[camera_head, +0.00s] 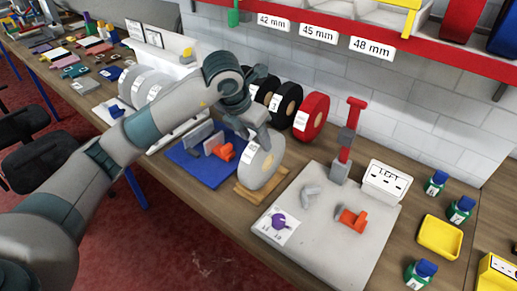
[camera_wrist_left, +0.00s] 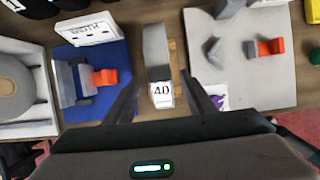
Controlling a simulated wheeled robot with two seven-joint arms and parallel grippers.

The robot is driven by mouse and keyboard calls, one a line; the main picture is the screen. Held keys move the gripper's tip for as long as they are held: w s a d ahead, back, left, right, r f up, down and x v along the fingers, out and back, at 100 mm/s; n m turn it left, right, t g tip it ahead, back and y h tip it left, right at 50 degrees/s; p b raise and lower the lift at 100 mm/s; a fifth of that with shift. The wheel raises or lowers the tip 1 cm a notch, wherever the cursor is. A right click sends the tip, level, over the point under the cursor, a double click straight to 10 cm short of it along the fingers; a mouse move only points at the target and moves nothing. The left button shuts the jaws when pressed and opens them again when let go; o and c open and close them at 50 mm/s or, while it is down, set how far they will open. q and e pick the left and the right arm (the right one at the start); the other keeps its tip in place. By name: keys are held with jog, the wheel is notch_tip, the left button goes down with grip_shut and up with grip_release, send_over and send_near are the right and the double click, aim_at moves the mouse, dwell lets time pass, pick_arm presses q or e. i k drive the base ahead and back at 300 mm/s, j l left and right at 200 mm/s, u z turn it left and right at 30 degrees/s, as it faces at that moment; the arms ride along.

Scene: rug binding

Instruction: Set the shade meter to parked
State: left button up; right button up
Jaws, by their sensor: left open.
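No label in view names the shade meter. A purple knob (camera_head: 278,221) sits on a white printed card (camera_head: 268,230) at the front left of a pale grey board (camera_head: 330,262); its marks are too small to read. Part of the purple knob (camera_wrist_left: 217,102) also shows in the left wrist view, right of the fingers. My left gripper (camera_head: 258,128) is open above the grey roll (camera_head: 262,165) marked 40, which stands on a wooden base (camera_head: 248,197). In the left wrist view the fingers (camera_wrist_left: 158,100) appear on either side of the roll (camera_wrist_left: 156,50); contact cannot be told. The right gripper is out of view.
A blue mat (camera_head: 190,168) lies left of the roll. Green bottles (camera_head: 437,182) and a yellow tray (camera_head: 439,237) stand right. Black and red rolls stand behind.

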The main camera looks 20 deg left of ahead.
aim_at(115, 112)
jog(key=u, duration=1.3)
